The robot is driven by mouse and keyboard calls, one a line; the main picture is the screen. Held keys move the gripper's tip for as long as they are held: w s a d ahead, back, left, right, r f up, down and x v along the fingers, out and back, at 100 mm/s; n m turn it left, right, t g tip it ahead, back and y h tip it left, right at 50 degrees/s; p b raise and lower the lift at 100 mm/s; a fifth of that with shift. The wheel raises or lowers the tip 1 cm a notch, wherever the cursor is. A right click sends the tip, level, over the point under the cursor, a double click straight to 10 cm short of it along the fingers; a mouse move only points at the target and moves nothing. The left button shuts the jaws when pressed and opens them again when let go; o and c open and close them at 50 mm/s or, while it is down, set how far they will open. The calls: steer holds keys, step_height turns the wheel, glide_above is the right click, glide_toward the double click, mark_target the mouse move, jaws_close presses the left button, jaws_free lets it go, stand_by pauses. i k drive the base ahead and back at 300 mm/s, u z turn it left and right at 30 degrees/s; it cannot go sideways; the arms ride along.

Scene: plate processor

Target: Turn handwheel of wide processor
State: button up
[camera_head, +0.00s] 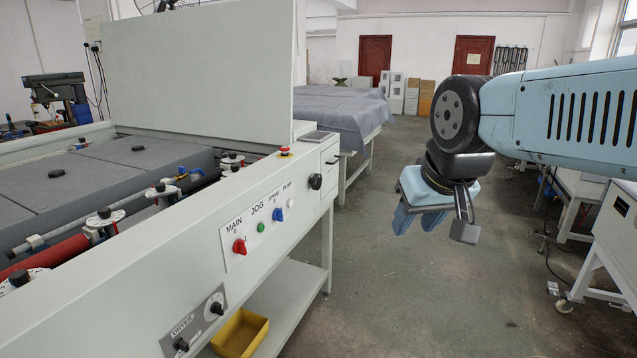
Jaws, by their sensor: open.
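The wide processor (270,195) is the long white machine that fills the left side of the view, with rollers and a raised white panel. A black round knob (316,181) sits on the front face near its far right end. I cannot tell whether this knob is the handwheel; no other clear handwheel shows. My gripper (417,222) hangs in the air over the aisle, to the right of the machine and apart from it. Its blue fingers point down, open, with nothing seen between them.
The front face carries a red main switch (239,246), a green button (261,227) and dryer knobs (217,308). A red emergency button (285,151) is on top. A yellow bin (240,334) sits on the lower shelf. A cloth-covered table (335,110) stands behind. The grey floor between is clear.

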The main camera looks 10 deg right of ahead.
mark_target(316, 182)
steer(key=z, duration=0.05)
steer(key=i, duration=0.9)
steer(key=u, duration=0.1)
